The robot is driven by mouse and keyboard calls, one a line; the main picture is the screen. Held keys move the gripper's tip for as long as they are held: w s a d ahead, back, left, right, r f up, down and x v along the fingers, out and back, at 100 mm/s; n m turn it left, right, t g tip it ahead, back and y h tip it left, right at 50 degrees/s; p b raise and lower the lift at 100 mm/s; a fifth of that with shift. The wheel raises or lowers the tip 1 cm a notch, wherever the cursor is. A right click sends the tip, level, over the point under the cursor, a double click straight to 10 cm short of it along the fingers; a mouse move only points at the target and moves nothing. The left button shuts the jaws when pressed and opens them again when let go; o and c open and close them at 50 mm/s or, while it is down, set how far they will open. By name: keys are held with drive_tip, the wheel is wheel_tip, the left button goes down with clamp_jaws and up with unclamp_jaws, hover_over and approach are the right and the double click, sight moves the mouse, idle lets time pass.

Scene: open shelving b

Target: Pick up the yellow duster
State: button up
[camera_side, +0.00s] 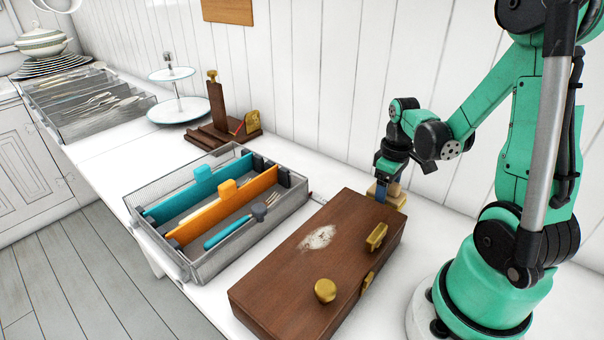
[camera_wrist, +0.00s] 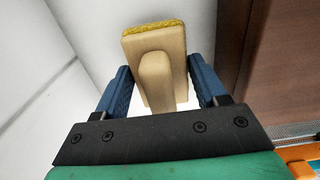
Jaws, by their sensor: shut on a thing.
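The yellow duster (camera_wrist: 158,62) shows in the wrist view as a pale wooden block with a raised wooden handle and a yellow pad along its far edge. My gripper (camera_wrist: 162,88) has its two blue fingers on either side of the duster and is shut on it. In the side view my gripper (camera_side: 382,189) is at the duster (camera_side: 396,198), behind the far right corner of the wooden box. The gripper partly hides the duster there. I cannot tell whether the duster touches the counter.
A brown wooden box (camera_side: 290,265) with brass knobs and a pale dusty patch stands close by. A mesh tray (camera_side: 205,270) with teal and orange dividers is left of it. A wooden stand (camera_side: 218,115) and tiered plate stand (camera_side: 180,110) are further back. The white plank wall is close behind.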

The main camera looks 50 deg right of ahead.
wheel_tip(320, 180, up, 18)
idle(0.4)
drive_tip(key=shift+r, duration=0.1)
